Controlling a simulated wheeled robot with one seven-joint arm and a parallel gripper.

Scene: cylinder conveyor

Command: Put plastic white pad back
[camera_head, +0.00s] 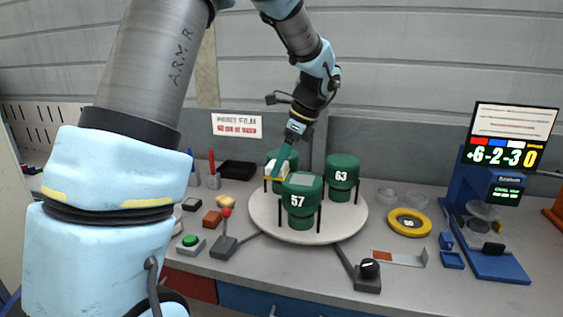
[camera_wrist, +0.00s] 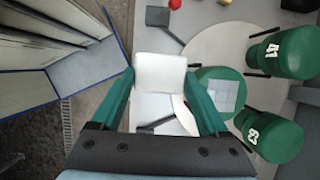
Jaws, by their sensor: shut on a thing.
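A white pad (camera_wrist: 160,72) sits between the teal fingertips of my gripper (camera_wrist: 160,92), which is shut on it. In the head view the pad (camera_head: 277,168) shows beside my gripper (camera_head: 282,166), over the left part of the round turntable (camera_head: 262,220). Green cylinders stand on the turntable: one marked 57 (camera_head: 302,186) in front, one marked 63 (camera_head: 342,170) at the right, and a third (camera_head: 290,157) behind, partly hidden by my gripper. The 57 cylinder has a pale square on top. In the wrist view a green cylinder with a pale square (camera_wrist: 222,93) is right of the pad.
A red-knobbed lever (camera_head: 226,230) and a green button box (camera_head: 190,243) stand front left. A black tray (camera_head: 238,170) lies at the back. A black-knob box (camera_head: 369,274) is in front.

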